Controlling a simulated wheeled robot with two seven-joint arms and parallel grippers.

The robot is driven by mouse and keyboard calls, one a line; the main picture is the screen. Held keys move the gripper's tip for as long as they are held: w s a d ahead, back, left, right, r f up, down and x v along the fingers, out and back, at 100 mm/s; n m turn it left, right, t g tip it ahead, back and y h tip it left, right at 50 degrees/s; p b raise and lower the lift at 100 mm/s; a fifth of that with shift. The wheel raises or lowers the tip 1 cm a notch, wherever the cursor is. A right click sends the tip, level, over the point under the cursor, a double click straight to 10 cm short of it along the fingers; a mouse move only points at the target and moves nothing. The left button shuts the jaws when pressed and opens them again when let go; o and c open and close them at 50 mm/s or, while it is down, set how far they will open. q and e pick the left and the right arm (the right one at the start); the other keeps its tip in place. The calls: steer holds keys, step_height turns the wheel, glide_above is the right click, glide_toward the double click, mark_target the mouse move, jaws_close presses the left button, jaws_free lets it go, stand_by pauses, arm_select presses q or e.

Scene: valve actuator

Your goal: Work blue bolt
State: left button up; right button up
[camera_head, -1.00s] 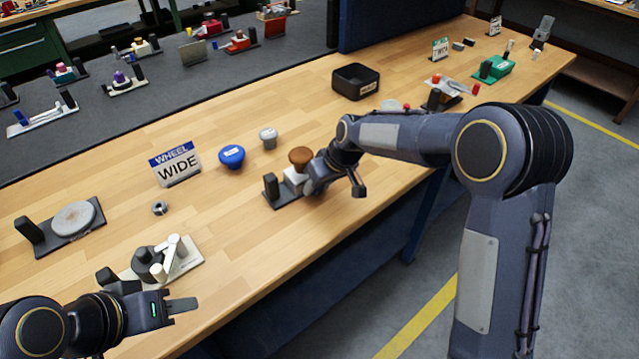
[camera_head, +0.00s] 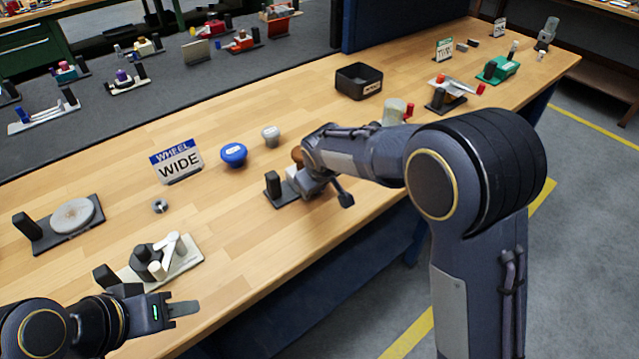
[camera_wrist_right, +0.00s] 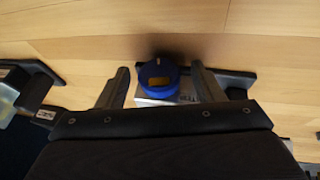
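A round blue part with a brownish patch on its top (camera_wrist_right: 158,76), which looks like the blue bolt, stands at a pale, lettered block (camera_wrist_right: 165,100) in the right wrist view. My right gripper (camera_wrist_right: 160,72) is open, with one finger on each side of the blue part and a visible gap on both sides. In the head view the right gripper (camera_head: 318,190) is at a small fixture with a dark post (camera_head: 273,185); my arm hides much of the fixture and a brown knob (camera_head: 297,154). My left gripper (camera_head: 180,309) is low at the left; its finger gap is unclear.
A blue knob (camera_head: 233,155) and a grey knob (camera_head: 270,135) stand left of the fixture, near a WHEEL WIDE sign (camera_head: 177,162). A white-based fixture (camera_head: 185,256) is close to the left gripper. A black bin (camera_head: 359,82) stands behind. The table's front edge is near.

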steer(key=v, duration=0.7)
steer(key=shift+r, duration=0.35)
steer(key=shift+s, duration=0.1)
